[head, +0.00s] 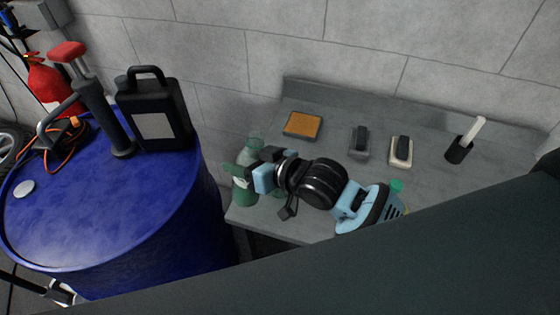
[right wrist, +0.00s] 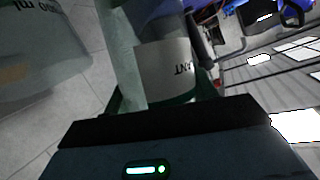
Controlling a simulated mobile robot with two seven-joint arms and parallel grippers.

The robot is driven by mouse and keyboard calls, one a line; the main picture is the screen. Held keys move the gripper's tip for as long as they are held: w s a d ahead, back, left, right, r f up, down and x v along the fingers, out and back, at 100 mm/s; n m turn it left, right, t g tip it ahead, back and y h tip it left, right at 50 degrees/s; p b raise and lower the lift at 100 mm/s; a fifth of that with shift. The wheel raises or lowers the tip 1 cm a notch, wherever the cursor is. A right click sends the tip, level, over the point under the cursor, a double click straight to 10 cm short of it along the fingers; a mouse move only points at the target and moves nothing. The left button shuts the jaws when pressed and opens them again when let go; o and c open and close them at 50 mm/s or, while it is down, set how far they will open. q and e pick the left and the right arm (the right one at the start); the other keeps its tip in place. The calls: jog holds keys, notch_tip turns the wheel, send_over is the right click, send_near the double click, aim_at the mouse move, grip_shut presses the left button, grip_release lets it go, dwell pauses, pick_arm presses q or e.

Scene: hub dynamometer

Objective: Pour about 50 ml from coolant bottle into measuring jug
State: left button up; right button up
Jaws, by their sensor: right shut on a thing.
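My right gripper (head: 264,170) is shut on the green coolant bottle (head: 245,192) at the left end of the grey bench. The bottle is partly hidden by the fingers. In the right wrist view its pale label (right wrist: 165,75) shows the letters "ANT". The clear measuring jug (right wrist: 40,60), with "ml" printed on it, stands close beside the bottle in that view. A pale translucent shape (head: 254,139) behind the gripper in the head view may be the jug. I cannot tell the bottle's exact tilt or any liquid level. My left gripper is not in view.
The grey bench (head: 330,115) holds an orange-topped sponge or pad (head: 303,125), two small brushes or blocks (head: 401,151) and a black holder with a white handle (head: 459,149). A blue drum (head: 110,205) at left carries a black canister (head: 155,110) and a pump.

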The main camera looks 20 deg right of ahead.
jog(key=shift+r+n+h, duration=0.3)
jog(key=shift+r+n, duration=0.1)
jog(key=shift+r, duration=0.2)
jog(key=shift+n+h, duration=0.5)
jog(key=shift+n, duration=0.2)
jog(key=shift+w+d+r, duration=0.1)
jog(key=shift+d+r, duration=0.05)
jog(key=shift+r, duration=2.5)
